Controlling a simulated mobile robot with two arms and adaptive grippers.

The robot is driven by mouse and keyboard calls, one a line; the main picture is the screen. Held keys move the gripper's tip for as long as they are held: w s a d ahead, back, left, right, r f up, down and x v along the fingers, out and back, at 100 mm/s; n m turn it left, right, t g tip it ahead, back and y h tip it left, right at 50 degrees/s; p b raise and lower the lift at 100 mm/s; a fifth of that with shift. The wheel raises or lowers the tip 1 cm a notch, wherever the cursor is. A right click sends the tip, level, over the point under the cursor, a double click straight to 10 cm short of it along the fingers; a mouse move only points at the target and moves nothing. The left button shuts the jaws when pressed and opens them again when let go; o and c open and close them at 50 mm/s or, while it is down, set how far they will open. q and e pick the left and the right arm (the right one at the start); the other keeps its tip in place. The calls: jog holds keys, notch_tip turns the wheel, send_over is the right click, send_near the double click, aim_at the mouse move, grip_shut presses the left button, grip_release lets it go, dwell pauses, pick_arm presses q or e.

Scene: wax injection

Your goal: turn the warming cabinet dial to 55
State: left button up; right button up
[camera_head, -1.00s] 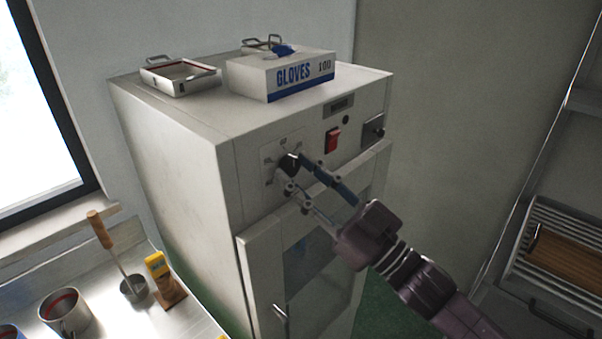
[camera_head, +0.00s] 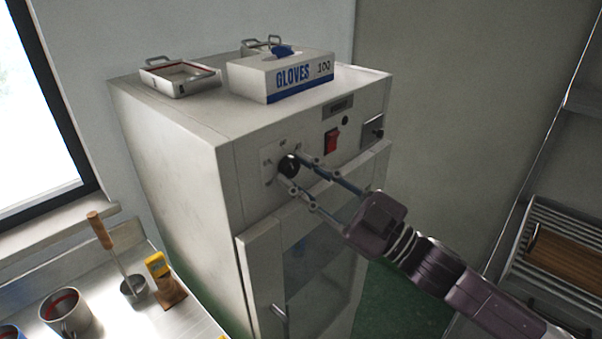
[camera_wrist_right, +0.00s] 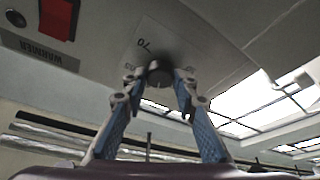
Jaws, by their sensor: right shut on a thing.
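The warming cabinet (camera_head: 180,150) is a tall pale box with a control panel along its upper front. Its black dial (camera_head: 289,166) sits on a light scale plate at the panel's left. My right gripper (camera_head: 291,168) reaches in from the lower right, its fingers shut on the dial from either side. In the right wrist view the dial (camera_wrist_right: 160,72) is between the fingertips (camera_wrist_right: 161,80). A "70" shows on the plate above it; the other marks are partly hidden or blurred, and I cannot read the dial's setting. My left gripper is out of view.
A red switch (camera_head: 332,140), a small display (camera_head: 338,107) and a latch (camera_head: 372,131) are on the panel. A gloves box (camera_head: 296,92) and a metal tray (camera_head: 180,90) stand on top. The cabinet door (camera_head: 258,270) is below the dial.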

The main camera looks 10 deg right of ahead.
jog(key=n, duration=0.1)
jog(key=n+g+p, duration=0.1)
jog(key=n, duration=0.1)
jog(key=n+g+y, duration=0.1)
jog(key=shift+d+r+n, duration=0.1)
jog(key=shift+r+n, duration=0.15)
jog(key=shift+n, duration=0.15)
jog(key=shift+n+g+p, duration=0.9)
jog(key=shift+n+p, duration=0.25)
jog(key=shift+n, duration=1.05)
jog(key=shift+w, duration=0.1)
jog(key=o, duration=1.2)
jog(key=shift+c, duration=0.2)
jog(key=shift+d+f, duration=0.1)
jog(key=v, duration=1.2)
jog(key=shift+r, duration=0.3)
